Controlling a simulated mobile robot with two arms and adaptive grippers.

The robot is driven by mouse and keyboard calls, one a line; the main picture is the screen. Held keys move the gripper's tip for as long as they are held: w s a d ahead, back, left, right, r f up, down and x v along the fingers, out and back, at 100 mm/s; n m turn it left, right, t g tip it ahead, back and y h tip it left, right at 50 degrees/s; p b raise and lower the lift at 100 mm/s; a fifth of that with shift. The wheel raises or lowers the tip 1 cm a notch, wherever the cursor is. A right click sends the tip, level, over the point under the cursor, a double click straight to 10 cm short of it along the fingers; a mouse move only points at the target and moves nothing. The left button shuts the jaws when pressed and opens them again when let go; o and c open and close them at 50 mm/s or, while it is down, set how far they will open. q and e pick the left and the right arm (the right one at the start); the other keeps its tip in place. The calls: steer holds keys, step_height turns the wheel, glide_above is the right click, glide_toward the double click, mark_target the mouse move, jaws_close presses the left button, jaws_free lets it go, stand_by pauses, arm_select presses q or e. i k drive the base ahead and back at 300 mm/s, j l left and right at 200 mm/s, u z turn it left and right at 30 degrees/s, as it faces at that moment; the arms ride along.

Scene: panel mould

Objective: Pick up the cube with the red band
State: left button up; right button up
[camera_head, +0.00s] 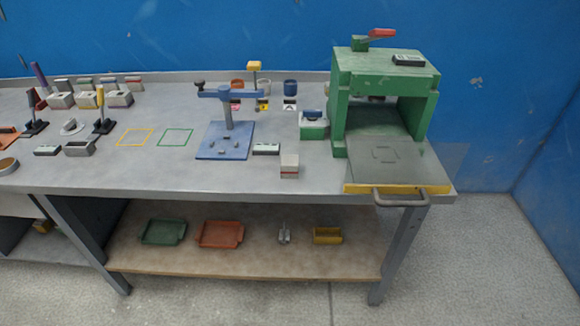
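A small light grey cube with a red band (289,165) stands upright near the front edge of the grey workbench (240,179). It sits to the right of the blue stand and to the left of the green press. Nothing touches it, and its front and top are in plain view. Neither of my grippers shows in the head view.
A green press (385,95) with a yellow-edged tray (397,170) stands to the right. Trays (220,234) lie on the lower shelf. Bench front is clear.

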mark_target(289, 164)
steer(key=i+l+u, duration=0.25)
steer(key=l, duration=0.4)
steer(key=i+l+u, duration=0.3)
steer(key=l, duration=0.45)
steer(key=i+l+u, duration=0.1)
steer(key=l, duration=0.25)
steer(key=i, duration=0.15)
